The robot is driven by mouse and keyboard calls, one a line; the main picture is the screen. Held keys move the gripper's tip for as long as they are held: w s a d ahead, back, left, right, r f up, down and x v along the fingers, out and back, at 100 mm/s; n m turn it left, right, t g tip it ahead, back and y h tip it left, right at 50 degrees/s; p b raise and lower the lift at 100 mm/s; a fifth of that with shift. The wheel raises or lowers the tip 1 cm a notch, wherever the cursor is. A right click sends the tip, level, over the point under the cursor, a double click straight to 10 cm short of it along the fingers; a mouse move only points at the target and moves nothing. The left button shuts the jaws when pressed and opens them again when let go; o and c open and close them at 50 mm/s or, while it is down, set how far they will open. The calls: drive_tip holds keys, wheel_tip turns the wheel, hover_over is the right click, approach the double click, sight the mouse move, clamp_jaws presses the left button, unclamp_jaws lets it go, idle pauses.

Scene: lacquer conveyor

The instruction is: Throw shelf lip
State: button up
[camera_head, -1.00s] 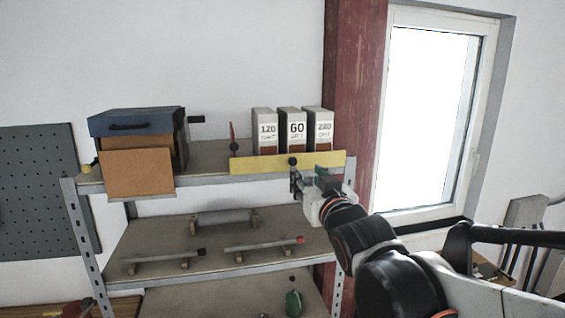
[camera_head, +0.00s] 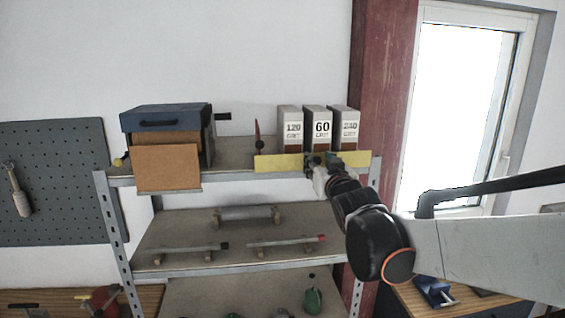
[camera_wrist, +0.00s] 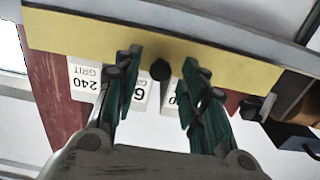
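The shelf lip is a yellow strip (camera_head: 277,162) standing along the front right of the top shelf. Its flat face crosses the wrist view (camera_wrist: 90,36). A dark round knob (camera_wrist: 160,70) sticks out near its middle. My gripper (camera_wrist: 162,62) is open, with one green-padded finger on each side of the knob and gaps between. In the head view my gripper (camera_head: 318,161) is in front of the lip and covers the knob area.
Three grit boxes (camera_head: 322,129) stand behind the lip. A blue-topped box with an orange-brown front (camera_head: 167,167) sits on the shelf's left. Racks with bars (camera_head: 190,249) are on the shelf below. A red post (camera_head: 376,80) and window are at the right.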

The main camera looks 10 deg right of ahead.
drive_tip(key=shift+c, duration=0.3)
clamp_jaws()
drive_tip(key=shift+f+b, duration=0.15)
drive_tip(key=shift+b, duration=0.15)
